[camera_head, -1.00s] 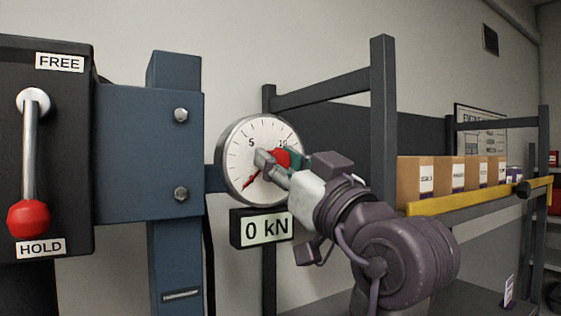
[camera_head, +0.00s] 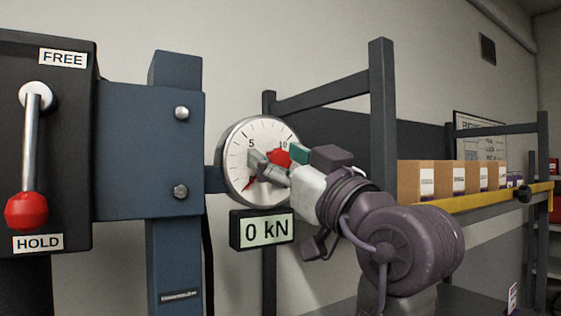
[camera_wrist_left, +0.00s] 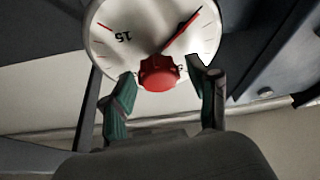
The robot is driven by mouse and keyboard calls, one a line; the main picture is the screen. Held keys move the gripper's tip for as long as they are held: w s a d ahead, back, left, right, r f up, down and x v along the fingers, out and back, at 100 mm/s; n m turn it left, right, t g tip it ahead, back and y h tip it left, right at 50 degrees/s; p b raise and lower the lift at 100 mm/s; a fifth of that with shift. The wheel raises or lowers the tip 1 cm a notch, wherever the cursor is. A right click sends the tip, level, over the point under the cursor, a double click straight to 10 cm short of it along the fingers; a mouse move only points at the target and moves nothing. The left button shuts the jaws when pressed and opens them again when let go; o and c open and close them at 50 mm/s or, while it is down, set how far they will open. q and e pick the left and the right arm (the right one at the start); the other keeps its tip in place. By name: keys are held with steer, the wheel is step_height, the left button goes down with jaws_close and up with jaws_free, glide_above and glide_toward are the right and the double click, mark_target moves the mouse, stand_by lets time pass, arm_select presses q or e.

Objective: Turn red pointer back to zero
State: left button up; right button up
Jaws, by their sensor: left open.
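The round white dial gauge (camera_head: 240,150) is mounted beside the blue post in the head view. Its red knob (camera_head: 279,157) is partly hidden by my left gripper (camera_head: 270,162). The red pointer (camera_head: 248,185) shows at the dial's lower left. In the left wrist view, where the dial (camera_wrist_left: 125,40) appears upside down, the red pointer (camera_wrist_left: 182,30) slants to the upper right with a dark tip. There my left gripper (camera_wrist_left: 165,72) is open, one finger on each side of the red knob (camera_wrist_left: 159,75), with gaps visible. My right gripper is not in view.
A display reading 0 kN (camera_head: 262,230) sits just below the dial. A lever with a red ball (camera_head: 27,211) is down at HOLD on the left. A blue post (camera_head: 150,150) and a dark rack upright (camera_head: 382,110) flank the gauge. Boxes (camera_head: 423,181) stand on a shelf.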

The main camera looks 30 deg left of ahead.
arm_select(q)
step_height(320, 180, up, 10)
steer(key=shift+f, duration=0.2)
